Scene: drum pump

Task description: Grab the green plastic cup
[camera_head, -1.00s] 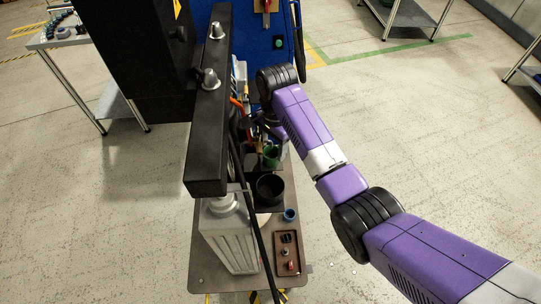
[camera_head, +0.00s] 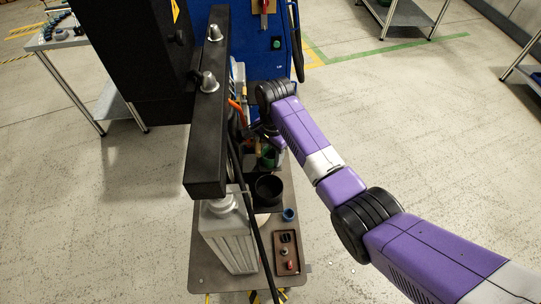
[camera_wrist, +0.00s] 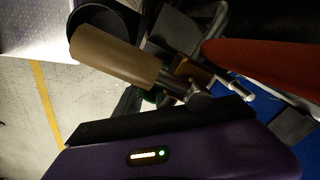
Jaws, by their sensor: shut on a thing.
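The green plastic cup (camera_head: 268,158) stands at the back of the brown cart, behind the black round container, partly hidden by my arm. Its dark green side shows only as a sliver in the wrist view (camera_wrist: 128,101), behind a tan-handled tool (camera_wrist: 115,54). My gripper (camera_head: 263,138) is at the cup, its jaws closed, apparently on the cup's wall. The contact itself is hidden. In the wrist view a black finger lies along the lower middle, close to the green sliver.
A black round container (camera_head: 269,188), a grey canister (camera_head: 230,240), a small blue cup (camera_head: 289,214) and a brown tray (camera_head: 287,254) are on the cart. A black beam (camera_head: 207,130) runs above the left side. Floor to the right is clear.

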